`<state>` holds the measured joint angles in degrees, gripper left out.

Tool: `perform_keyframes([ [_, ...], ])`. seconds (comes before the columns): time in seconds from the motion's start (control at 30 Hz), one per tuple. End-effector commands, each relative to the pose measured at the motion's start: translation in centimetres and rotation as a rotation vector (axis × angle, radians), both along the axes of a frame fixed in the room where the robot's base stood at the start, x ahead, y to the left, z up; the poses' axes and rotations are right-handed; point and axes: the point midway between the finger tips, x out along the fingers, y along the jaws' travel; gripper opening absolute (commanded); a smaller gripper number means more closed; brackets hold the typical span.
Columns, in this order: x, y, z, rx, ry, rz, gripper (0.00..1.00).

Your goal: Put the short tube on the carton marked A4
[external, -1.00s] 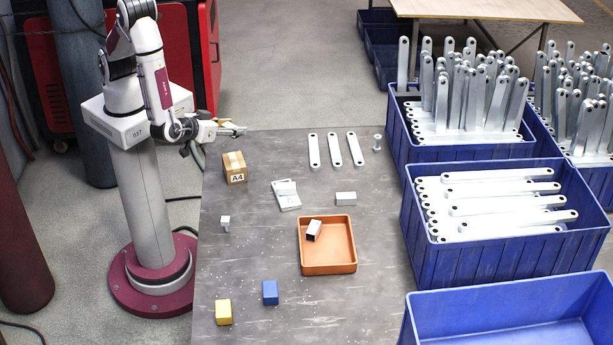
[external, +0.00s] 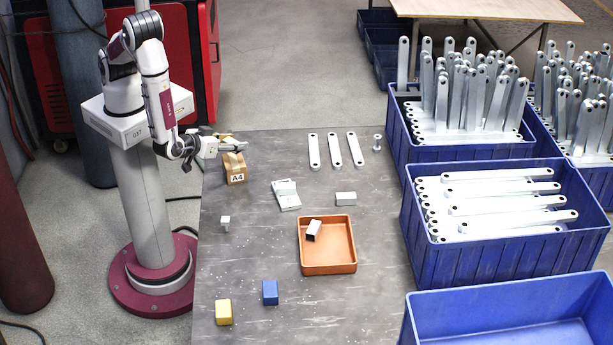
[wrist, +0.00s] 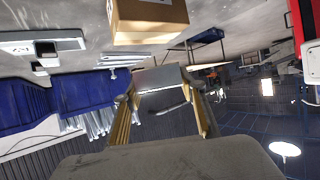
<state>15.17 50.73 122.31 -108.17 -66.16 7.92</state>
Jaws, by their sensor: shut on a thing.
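My gripper (external: 230,145) is shut on a short grey tube (wrist: 160,77). The tube lies across between the fingertips in the wrist view. In the external view my gripper is at the upper edge of the brown carton marked A4 (external: 237,178) and partly hides its top. The carton stands upright on the table. It also shows at the top of the wrist view (wrist: 150,28), apart from the held tube in that picture. I cannot tell exactly how high the tube is over the carton.
An orange tray (external: 328,268) holds another small tube (external: 313,230). Grey pieces (external: 287,197), a small block (external: 346,199), a yellow block (external: 223,312) and a blue block (external: 270,292) lie on the table. Flat brackets (external: 335,150) lie behind. Blue crates (external: 480,245) stand right.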

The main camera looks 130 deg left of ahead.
Motion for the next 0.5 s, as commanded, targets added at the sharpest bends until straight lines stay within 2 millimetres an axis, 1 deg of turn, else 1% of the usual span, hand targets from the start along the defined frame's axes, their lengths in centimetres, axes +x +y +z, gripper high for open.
perform_keyframes([
  [0.17,0.0,0.0,-0.4,0.0,0.001,0.0,0.18],
  [0.5,0.0,0.0,-3.3,0.001,0.002,-0.001,0.18],
])
